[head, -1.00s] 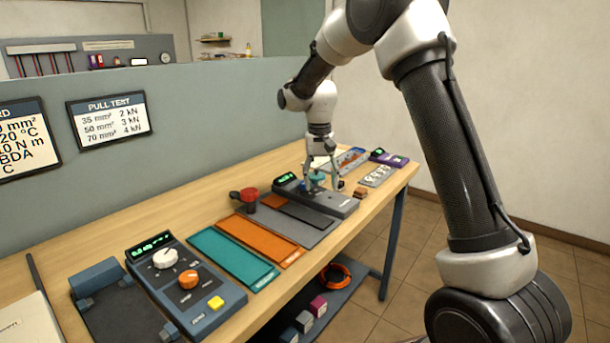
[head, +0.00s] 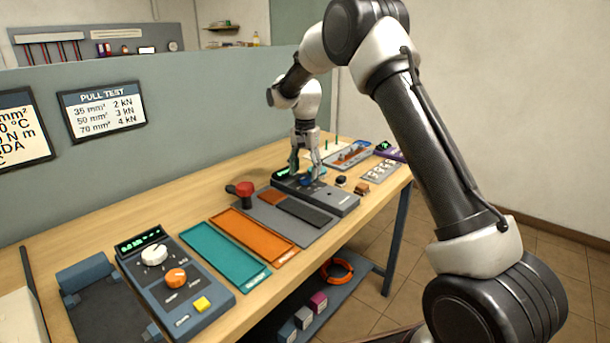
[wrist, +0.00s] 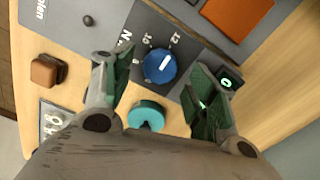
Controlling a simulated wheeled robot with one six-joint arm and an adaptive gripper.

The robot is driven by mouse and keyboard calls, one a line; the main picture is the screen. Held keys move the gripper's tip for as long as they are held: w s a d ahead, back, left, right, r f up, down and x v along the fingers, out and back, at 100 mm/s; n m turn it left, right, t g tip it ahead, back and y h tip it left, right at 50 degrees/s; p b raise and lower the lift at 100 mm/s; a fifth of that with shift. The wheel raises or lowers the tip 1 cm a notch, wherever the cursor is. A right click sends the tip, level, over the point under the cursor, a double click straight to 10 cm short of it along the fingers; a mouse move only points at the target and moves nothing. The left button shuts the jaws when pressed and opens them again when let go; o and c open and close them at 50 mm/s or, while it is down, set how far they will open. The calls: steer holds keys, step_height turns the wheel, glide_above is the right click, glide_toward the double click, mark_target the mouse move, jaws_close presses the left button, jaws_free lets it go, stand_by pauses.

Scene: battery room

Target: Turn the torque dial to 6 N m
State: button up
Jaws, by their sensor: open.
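The blue torque dial (wrist: 153,73) sits on a dark grey device (head: 338,199) on the bench. Its white mark leans to the upper right in the wrist view, on the side of the printed 12; a 10 and part of "N m" also show. My gripper (wrist: 160,66) is open, with one finger on each side of the dial; I cannot tell whether either touches it. In the head view the dial (head: 306,181) shows below my gripper (head: 306,170). A small green-lit display (wrist: 227,83) is partly hidden by the right finger. A teal round part (wrist: 147,114) lies close to the dial.
A red-topped knob (head: 244,188), an orange tray (head: 250,235) and a teal tray (head: 222,260) lie left of the device. A blue control box (head: 180,285) with knobs stands nearer.

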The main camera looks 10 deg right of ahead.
steer(key=shift+f, duration=1.1)
steer(key=c, duration=1)
steer(key=shift+c, duration=0.2)
